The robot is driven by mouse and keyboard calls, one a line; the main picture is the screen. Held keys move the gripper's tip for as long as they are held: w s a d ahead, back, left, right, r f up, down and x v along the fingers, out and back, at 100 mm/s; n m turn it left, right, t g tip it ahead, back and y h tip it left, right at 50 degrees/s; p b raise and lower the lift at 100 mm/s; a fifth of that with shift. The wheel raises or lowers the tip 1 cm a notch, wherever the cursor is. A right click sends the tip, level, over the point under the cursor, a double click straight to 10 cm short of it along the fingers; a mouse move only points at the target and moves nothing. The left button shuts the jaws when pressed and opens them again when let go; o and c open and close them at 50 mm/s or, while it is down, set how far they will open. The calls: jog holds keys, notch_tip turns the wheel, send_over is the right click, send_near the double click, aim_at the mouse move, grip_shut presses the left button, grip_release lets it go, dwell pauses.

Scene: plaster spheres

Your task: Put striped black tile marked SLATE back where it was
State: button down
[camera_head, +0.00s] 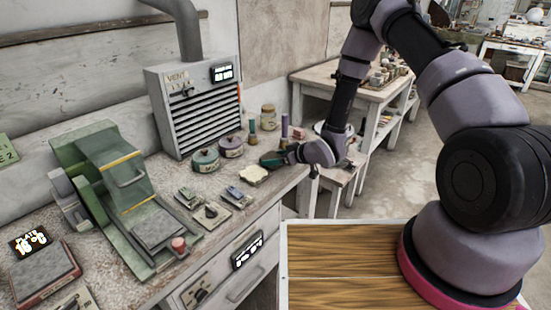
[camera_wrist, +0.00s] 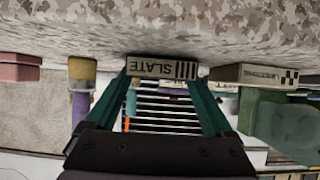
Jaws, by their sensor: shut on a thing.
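In the wrist view, my gripper (camera_wrist: 162,75) has its two green fingers on either side of a tile marked SLATE (camera_wrist: 160,68), which has black stripes at one end. The fingers are shut on it. The tile's marked edge faces the camera, close to a speckled surface; I cannot tell whether it touches. In the head view, my gripper (camera_head: 270,159) is low over the right end of the workbench (camera_head: 215,215), beside the jars.
Next to the held tile is a pale tile with a checker mark (camera_wrist: 268,75). A grey vent box (camera_head: 200,105) stands behind. A green press (camera_head: 120,195) fills the bench's left.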

jog(key=shift+f, duration=0.15)
grip_release()
